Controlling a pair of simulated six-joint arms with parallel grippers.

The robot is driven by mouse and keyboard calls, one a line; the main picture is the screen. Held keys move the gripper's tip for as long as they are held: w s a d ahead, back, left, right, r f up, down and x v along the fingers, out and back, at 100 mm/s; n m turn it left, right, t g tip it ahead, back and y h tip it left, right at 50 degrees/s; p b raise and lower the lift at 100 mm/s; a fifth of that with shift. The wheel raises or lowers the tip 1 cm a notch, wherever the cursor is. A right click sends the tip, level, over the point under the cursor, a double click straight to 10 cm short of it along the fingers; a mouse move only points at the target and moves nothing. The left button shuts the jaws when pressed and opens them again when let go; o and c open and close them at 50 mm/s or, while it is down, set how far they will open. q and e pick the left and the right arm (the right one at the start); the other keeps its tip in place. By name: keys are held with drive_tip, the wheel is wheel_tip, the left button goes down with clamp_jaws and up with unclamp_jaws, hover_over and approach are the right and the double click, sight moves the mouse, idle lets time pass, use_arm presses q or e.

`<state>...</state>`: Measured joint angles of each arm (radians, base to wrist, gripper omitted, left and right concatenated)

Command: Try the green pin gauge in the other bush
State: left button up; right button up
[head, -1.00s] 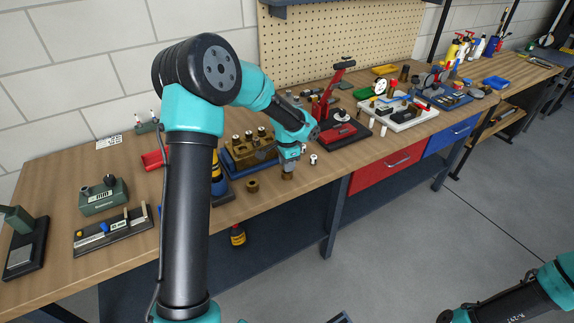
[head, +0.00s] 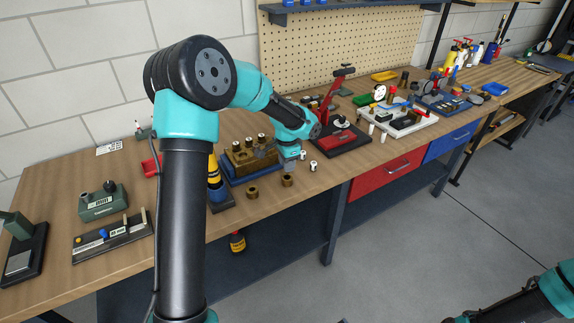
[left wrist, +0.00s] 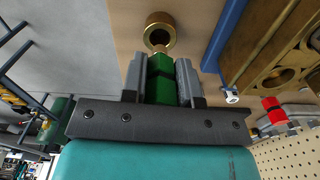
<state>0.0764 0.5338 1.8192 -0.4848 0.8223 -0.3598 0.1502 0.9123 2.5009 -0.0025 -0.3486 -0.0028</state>
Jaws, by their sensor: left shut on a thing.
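My left gripper (head: 289,168) is above the bench near its front edge. In the left wrist view the left gripper (left wrist: 160,78) is shut on the green pin gauge (left wrist: 161,82), which lies between its two grey fingers. A brass bush (left wrist: 160,22) is just beyond the gauge's end; I cannot tell whether the tip touches it. In the head view one brass bush (head: 288,180) stands just below the gripper, and another bush (head: 252,192) stands to its left. The gauge is hard to make out in the head view. My right gripper is out of the picture.
A brass block (head: 240,160) with several holes and cylinders stands on a blue base behind the bushes. Small white-topped pieces (head: 313,166) stand to the right. A red press (head: 340,130) and a white tray (head: 400,120) are further right.

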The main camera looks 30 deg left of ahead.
use_arm(q)
drive_tip(key=shift+r, duration=0.8)
drive_tip(key=shift+r, duration=0.1)
